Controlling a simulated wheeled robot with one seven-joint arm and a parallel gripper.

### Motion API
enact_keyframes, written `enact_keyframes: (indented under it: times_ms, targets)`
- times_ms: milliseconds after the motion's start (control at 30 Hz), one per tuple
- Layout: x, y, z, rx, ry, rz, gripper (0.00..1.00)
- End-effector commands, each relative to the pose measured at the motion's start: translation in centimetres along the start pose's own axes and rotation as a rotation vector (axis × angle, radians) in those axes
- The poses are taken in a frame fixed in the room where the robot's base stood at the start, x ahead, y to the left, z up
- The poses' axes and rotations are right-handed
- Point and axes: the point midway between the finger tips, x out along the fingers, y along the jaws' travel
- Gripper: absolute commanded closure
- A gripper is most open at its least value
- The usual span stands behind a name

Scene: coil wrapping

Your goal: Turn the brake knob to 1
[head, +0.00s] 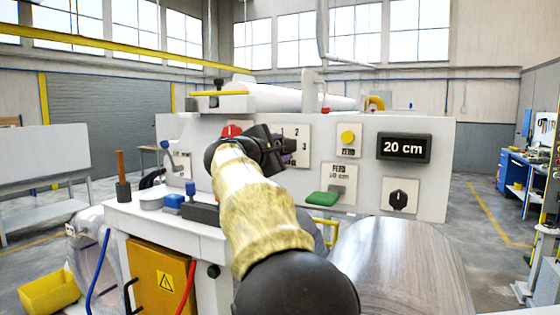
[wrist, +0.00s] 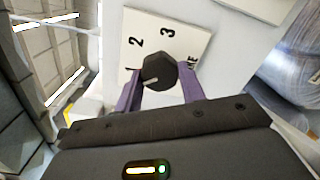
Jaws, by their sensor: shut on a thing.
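The brake knob (wrist: 160,70) is a dark faceted knob on a white plate (wrist: 180,35) marked 1, 2 and 3. In the wrist view its white pointer mark is on the lower left of the knob, towards the side of the 1 and a little below it. My gripper (wrist: 161,73) has its purple fingers on both sides of the knob, shut on it. In the head view my gripper (head: 288,146) covers the knob and part of the plate (head: 302,136), so the pointer is hidden there.
Right of the plate are a yellow button (head: 347,138), a 20 cm display (head: 404,147), a green lever pad (head: 324,199) and a black dial (head: 399,198). A red knob (head: 231,131) is left of my gripper. A bench with small items (head: 173,201) stands lower left.

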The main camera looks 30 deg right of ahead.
Motion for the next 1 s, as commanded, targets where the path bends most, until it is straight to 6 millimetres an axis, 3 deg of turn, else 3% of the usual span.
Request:
enact_keyframes:
  times_ms: [300,733,767,833,867,1000]
  targets:
    - [0.01,-0.11,-0.06,0.114,0.004,-0.003,0.83]
    - [0.02,-0.05,-0.01,0.124,0.004,-0.004,0.83]
    - [0.02,-0.05,-0.01,0.124,0.004,-0.004,0.57]
    - [0.02,-0.05,-0.01,0.124,0.004,-0.003,0.43]
    - [0.02,-0.04,-0.01,0.124,0.004,-0.003,0.39]
    - [0.01,-0.02,0.0,0.124,0.004,-0.003,0.39]
